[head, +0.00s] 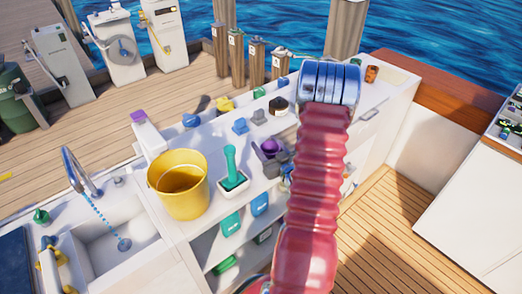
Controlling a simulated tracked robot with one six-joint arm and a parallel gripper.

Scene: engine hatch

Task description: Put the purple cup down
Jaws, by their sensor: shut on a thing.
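No purple cup can be made out for certain. A purple rounded thing (269,146) sits in a small dark tray on the white counter, close to the left of my arm. Another purple piece (138,116) tops a white block at the counter's back left. My red ribbed arm rises through the middle of the head view to a silver joint. My gripper and anything in it do not show; they may be hidden behind the arm.
A yellow bucket (178,186) and a white pot with a green-handled tool (231,172) stand on the counter (193,139). A sink (118,238) with a faucet is at left. Small items line the back. Open shelves (236,246) lie below; wooden floor (396,243) is clear at right.

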